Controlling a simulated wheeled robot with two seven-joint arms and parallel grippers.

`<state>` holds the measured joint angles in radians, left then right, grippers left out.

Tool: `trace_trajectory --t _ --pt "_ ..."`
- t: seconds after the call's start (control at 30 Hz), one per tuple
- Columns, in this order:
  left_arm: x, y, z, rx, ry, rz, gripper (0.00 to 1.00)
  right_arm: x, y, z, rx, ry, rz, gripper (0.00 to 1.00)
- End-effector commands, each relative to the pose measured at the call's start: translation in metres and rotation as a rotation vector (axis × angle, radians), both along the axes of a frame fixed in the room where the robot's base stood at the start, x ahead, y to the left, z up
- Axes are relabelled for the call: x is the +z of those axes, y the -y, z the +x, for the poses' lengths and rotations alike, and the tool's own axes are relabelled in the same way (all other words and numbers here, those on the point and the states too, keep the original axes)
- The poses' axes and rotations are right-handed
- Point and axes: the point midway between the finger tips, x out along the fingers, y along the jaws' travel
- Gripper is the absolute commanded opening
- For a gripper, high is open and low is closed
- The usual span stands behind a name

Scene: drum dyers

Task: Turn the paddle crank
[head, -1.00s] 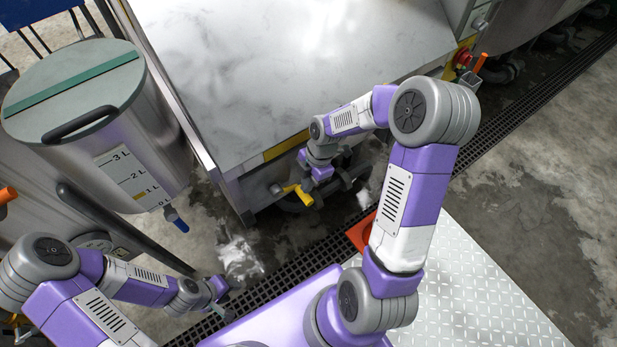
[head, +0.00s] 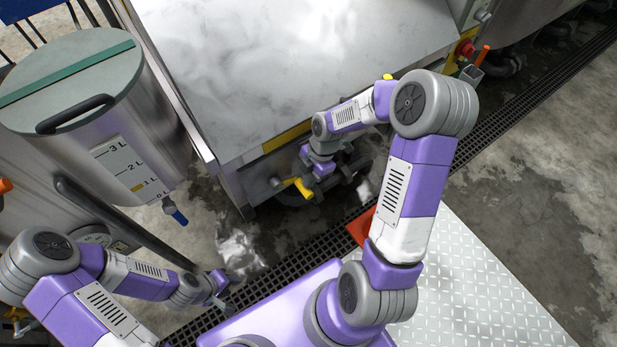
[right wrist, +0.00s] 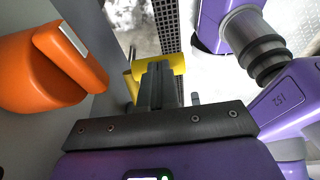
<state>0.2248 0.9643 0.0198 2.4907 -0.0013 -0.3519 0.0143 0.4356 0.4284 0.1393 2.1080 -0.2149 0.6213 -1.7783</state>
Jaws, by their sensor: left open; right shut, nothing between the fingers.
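A yellow bent handle (head: 302,187), which looks like the crank, is low at the front of the steel machine in the head view. It also shows in the right wrist view (right wrist: 177,64), just beyond the fingers. My right gripper (right wrist: 156,85) is shut and empty, its fingers close against the yellow part; I cannot tell whether they touch. In the head view the right gripper (head: 322,170) is beside the handle, its fingertips mostly hidden. My left gripper (head: 222,300) is open and empty over the floor grating, away from the machine.
An orange part (right wrist: 45,75) stands close left of the right gripper in the right wrist view. The machine's pale top (head: 300,60) overhangs behind the right arm. A steel drum with a lid (head: 85,85) stands at left. A red button (head: 465,48) is at upper right.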

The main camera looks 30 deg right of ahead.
Motion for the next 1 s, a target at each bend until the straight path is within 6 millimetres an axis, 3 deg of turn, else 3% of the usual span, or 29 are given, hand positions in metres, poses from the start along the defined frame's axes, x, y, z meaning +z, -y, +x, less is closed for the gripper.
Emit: trace_trajectory --t 0.37,1.0 --pt "-0.012 0.000 0.000 0.000 0.000 0.000 0.43 -0.027 0.000 0.000 -0.001 -0.001 0.001 0.00" --pt "-0.028 0.000 0.000 0.000 0.000 0.000 0.43 -0.066 -0.018 -0.002 0.002 -0.001 0.001 0.00"
